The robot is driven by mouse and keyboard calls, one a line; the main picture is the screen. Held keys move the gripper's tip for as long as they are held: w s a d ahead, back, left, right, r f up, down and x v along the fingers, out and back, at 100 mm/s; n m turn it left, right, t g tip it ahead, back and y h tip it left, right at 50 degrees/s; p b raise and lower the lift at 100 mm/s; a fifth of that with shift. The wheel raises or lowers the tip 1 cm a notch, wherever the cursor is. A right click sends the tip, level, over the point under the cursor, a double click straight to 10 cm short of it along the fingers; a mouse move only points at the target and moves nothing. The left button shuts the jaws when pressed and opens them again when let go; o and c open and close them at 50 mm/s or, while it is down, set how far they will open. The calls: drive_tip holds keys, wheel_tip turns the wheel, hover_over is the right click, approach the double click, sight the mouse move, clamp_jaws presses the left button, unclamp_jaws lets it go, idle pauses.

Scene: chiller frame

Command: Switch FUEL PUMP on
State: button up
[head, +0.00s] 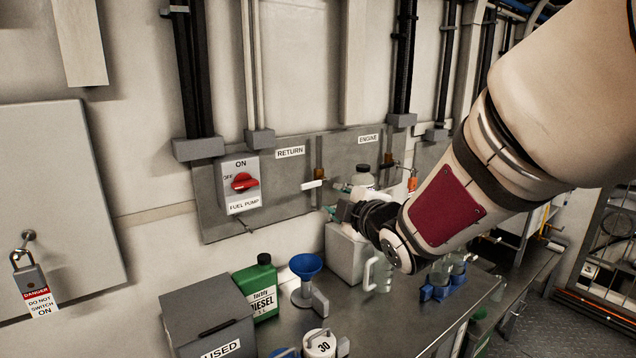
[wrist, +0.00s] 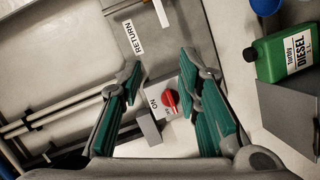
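The FUEL PUMP switch is a grey box (head: 239,191) on the wall panel, with a red rotary knob (head: 244,182). ON is printed above the knob and OFF to its left. The knob's grip lies roughly sideways, level with the OFF mark. In the wrist view the red knob (wrist: 171,102) appears between my two green-padded fingers, farther off. My gripper (wrist: 163,62) is open and empty. In the head view my gripper (head: 346,211) is to the right of the switch, apart from it, and partly hidden by my wrist.
A padlock with a danger tag (head: 40,304) hangs at left. Pipes and valves sit right of the switch.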

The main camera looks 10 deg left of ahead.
sight(248, 185)
drive_tip(key=s+a+f+n+g+y, duration=0.1)
drive_tip(key=s+a+n+g+y, duration=0.15)
drive_tip(key=a+n+y, duration=0.65)
drive_tip(key=w+a+h+b, duration=0.1)
drive_tip(key=w+a, duration=0.1)
drive_tip(key=a, duration=0.2)
drive_tip(key=w+a+m+h+b, duration=0.1)
drive_tip(key=w+a, duration=0.2)
drive_tip(key=a, duration=0.1)
drive_tip(key=w+a+t+h+b, duration=0.1)
drive_tip(key=w+a+b, duration=0.1)
drive_tip(key=a, duration=0.2)
drive_tip(key=shift+w+a+f+m+h, duration=0.1)
drive_tip(key=shift+w+a+m+h, duration=0.1)
drive_tip(key=shift+a+m+h, duration=0.15)
drive_tip(key=shift+w+a, duration=0.35)
drive_tip(key=shift+a, duration=0.05)
clamp_jaws()
